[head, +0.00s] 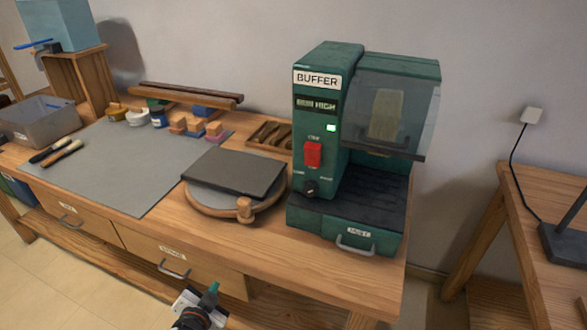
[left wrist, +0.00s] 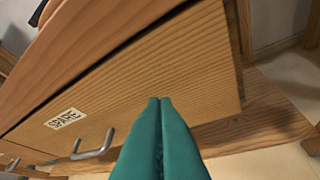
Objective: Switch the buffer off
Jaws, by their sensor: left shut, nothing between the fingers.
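The buffer (head: 322,125) is a green machine with a "BUFFER" label, standing on the wooden bench. On its front are a red switch (head: 313,154), a small lit green light (head: 331,128) above it and a black knob (head: 310,188) below it. A clear guard (head: 388,115) covers the wheel at its right. My left gripper (head: 211,290) is low in front of the bench's drawers, well below and left of the buffer. Its green fingers (left wrist: 160,105) are shut and empty, close to a drawer front in the left wrist view. My right gripper is not in view.
A round wooden stand with a dark slab (head: 235,172) sits left of the buffer. A grey mat (head: 120,165), colored blocks (head: 190,125) and a grey bin (head: 40,118) are farther left. The bench drawer (head: 175,258) has a metal handle. Another table (head: 545,250) stands at right.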

